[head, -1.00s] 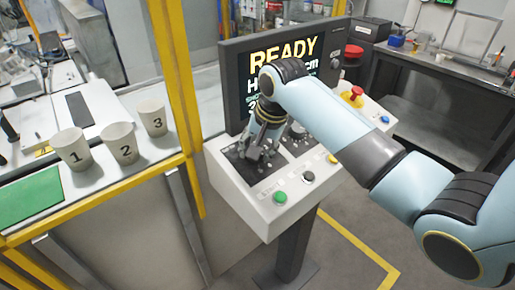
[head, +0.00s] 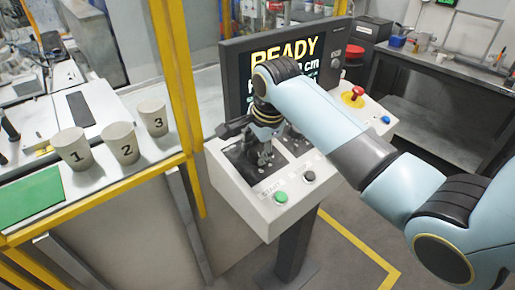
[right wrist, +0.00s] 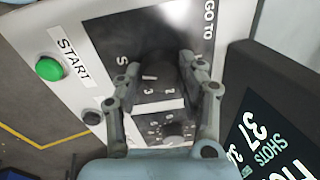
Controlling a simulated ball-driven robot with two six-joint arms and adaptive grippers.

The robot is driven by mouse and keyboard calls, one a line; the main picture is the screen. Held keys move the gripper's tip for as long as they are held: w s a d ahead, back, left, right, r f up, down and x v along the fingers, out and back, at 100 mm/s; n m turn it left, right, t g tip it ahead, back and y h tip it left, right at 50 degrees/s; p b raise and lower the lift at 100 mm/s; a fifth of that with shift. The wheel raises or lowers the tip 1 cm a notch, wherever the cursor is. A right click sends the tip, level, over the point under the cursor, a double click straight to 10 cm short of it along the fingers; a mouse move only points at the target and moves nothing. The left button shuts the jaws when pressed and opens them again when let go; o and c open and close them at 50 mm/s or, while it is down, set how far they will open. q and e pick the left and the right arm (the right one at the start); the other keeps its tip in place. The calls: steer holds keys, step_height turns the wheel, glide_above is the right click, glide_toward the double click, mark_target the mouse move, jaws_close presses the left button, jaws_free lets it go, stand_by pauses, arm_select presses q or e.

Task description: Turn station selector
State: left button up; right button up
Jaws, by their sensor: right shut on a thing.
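The control panel (head: 240,190) is a white sloped console with a dark plate. The station selector (right wrist: 165,78) is a black knob beside the digits 1, 2 and 3 in the right wrist view. My right gripper (head: 263,160) is down at the dark plate in the head view. In the right wrist view its two fingers (right wrist: 160,70) stand on either side of the selector and are shut on it. The knob's pointer direction is hard to make out. My left gripper is not in view.
A second, smaller knob (right wrist: 172,130) sits close to the fingers. A green START button (head: 281,197), a black button (head: 309,177) and a red stop button (head: 353,93) are on the panel. A screen (head: 238,75) reading READY stands behind. Numbered cups (head: 121,143) stand left.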

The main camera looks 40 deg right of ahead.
stand_by(0.3)
steer(key=o, duration=1.1)
steer(key=shift+o, duration=0.2)
steer(key=v, duration=1.2)
